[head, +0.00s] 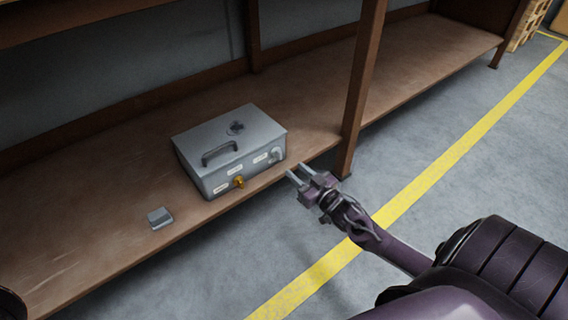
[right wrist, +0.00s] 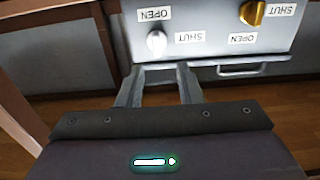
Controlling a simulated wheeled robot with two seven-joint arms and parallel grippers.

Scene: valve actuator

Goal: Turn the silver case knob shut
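A grey metal case (head: 208,140) with a top handle stands on the wooden shelf. Its front has a silver knob (head: 275,154) at the right and a gold knob (head: 239,181) further left, with white labels beside them. The right wrist view shows the front upside down, with the silver knob (right wrist: 157,42) between OPEN and SHUT labels and the gold knob (right wrist: 252,13) to its right. My right gripper (head: 298,172) is open and empty, in front of the silver knob and apart from it. Its fingers (right wrist: 160,70) point at that knob. My left gripper is not in view.
A small grey block (head: 160,218) lies on the shelf (head: 90,215) left of the case. A brown shelf post (head: 361,90) stands right of the case, close to my right gripper. The floor with a yellow line (head: 420,195) is open in front.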

